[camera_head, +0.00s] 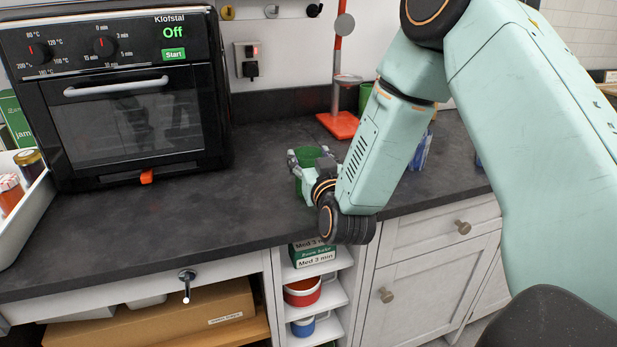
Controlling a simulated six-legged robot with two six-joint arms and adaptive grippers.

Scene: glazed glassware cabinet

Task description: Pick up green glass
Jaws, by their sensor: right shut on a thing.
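The green glass (308,158) stands on the dark countertop (200,212) near its front edge, or is just above it; I cannot tell which. My right gripper (306,170) reaches in from the right and is shut on the green glass, with its fingers around the sides. The gripper and wrist hide part of the glass's right side and lower part. My left gripper is not in view.
A black oven (120,130) reading "Off" stands at the left. A red stand (338,124) is behind the glass. Another green item (365,97) and a blue item (420,152) are partly behind my right arm. The counter's middle is clear.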

